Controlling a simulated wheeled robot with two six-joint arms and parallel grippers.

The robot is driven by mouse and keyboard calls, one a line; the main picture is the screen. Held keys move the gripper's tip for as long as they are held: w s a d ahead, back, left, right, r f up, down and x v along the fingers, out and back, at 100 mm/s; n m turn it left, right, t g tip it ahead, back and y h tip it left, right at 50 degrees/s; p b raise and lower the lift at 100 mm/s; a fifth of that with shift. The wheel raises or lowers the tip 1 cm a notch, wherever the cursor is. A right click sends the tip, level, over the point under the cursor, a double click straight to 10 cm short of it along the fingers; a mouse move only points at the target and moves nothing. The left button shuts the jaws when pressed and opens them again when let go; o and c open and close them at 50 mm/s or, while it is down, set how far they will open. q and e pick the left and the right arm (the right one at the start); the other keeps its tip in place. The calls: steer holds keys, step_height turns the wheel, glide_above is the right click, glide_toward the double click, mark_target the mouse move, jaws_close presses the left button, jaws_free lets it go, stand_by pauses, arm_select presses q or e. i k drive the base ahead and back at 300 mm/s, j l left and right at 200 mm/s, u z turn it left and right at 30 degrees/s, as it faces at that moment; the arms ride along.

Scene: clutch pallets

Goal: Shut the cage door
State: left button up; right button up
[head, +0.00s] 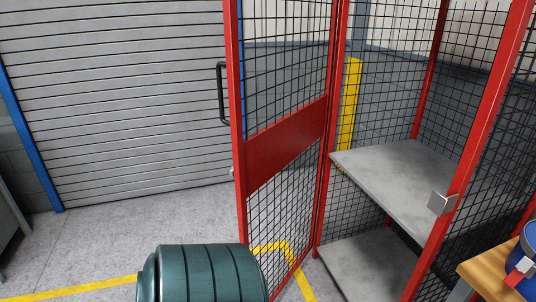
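The cage door (285,146) is a red frame with black wire mesh and a solid red middle band. It stands open, hinged at the red post on the cage's left side and swung out toward me. A black handle (221,93) is on the door's free edge at the left. The cage (489,105) has red posts and mesh walls, and its front opening is uncovered. A small grey metal catch plate (442,203) is on its right front post. Neither of my grippers shows in the head view.
Two grey shelves (400,172) inside the cage look empty. A wooden-topped table (490,272) with a blue object (528,262) is at the lower right. Grey floor lies open at left.

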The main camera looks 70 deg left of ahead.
mark_target(257, 156)
steer(key=j+u, duration=0.45)
steer(key=j, duration=3.5)
steer(key=i, duration=0.05)
